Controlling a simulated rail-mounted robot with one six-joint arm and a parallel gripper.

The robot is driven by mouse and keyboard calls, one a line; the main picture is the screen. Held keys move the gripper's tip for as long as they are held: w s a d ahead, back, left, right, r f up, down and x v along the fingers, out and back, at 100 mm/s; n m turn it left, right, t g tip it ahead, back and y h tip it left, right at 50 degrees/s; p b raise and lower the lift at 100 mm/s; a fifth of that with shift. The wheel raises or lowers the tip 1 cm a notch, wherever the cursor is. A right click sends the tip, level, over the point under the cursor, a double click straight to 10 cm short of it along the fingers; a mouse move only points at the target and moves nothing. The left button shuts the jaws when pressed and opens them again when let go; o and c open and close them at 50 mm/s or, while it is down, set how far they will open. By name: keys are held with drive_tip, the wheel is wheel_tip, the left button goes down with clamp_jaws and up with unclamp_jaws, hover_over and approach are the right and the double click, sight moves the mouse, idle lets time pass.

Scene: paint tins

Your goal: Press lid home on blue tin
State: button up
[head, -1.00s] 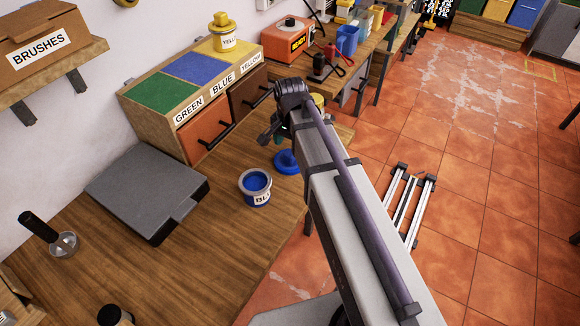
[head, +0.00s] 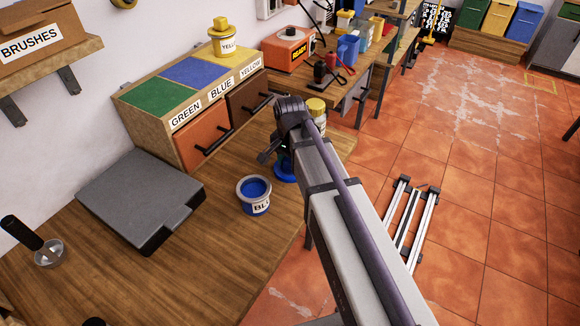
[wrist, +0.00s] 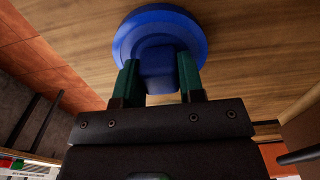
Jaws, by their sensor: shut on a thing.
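The blue tin (head: 254,200) stands open and upright on the wooden bench, with blue paint showing inside and a partly readable label on its front. The blue lid (head: 286,172) is on or just above the bench, to the right of and behind the tin, apart from it. My gripper (wrist: 158,74) is shut on the lid's square knob (wrist: 157,62), one green finger on each side. In the head view my arm hides most of the gripper and part of the lid.
A grey flat case (head: 140,195) lies left of the tin. The drawer unit (head: 205,132) with green, blue and yellow pads stands behind; a yellow-lidded tin (head: 228,42) is on its yellow pad. Another tin (head: 316,112) stands behind my arm. Bench (head: 215,255) in front is clear.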

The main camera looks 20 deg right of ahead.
drive_tip(key=shift+c, duration=1.4)
wheel_tip(320, 180, up, 10)
drive_tip(key=p, duration=1)
drive_tip(key=shift+r, duration=0.2)
drive_tip(key=shift+f, duration=0.15)
